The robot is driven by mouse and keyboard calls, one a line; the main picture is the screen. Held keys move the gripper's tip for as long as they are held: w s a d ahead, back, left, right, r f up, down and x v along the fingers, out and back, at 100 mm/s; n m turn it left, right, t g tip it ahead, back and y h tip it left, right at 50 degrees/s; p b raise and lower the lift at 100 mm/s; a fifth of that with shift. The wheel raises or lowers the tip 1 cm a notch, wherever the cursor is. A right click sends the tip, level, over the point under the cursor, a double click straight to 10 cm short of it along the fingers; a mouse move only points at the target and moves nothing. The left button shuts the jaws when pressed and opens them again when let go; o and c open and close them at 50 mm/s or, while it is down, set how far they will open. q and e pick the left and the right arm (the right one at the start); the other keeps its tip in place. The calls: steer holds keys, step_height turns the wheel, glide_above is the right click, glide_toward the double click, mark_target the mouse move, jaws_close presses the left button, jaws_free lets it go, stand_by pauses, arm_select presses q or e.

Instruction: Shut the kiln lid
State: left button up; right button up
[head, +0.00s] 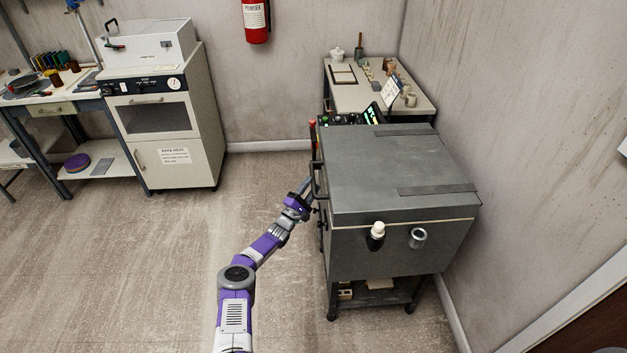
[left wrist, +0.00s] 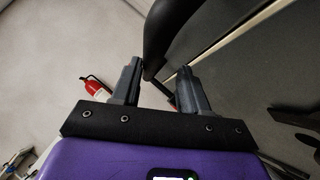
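The kiln (head: 385,250) is a dark grey box on a wheeled stand. Its flat lid (head: 375,165) lies down over the body, with a thin pale line along the seam; I cannot tell if a small gap is left. A dark handle (head: 317,170) is on the lid's left side. My left gripper (head: 308,187) is beside that side, close to the handle. In the left wrist view my left gripper (left wrist: 160,80) has its fingers apart, with the black curved handle (left wrist: 160,35) at or just beyond the fingertips; contact is unclear. My right gripper is not in view.
A bench (head: 420,105) with small pots stands behind the kiln. A pale cabinet (head: 165,125) and a worktable (head: 50,105) are at the left. A red extinguisher (head: 257,20) hangs on the back wall. The floor left of the kiln is clear; a wall is close on its right.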

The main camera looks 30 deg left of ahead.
arm_select(q)
steer(key=p+v, duration=0.1)
steer(key=v, duration=0.4)
steer(key=shift+d+p, duration=0.1)
steer(key=shift+p, duration=0.25)
steer(key=shift+s, duration=0.1)
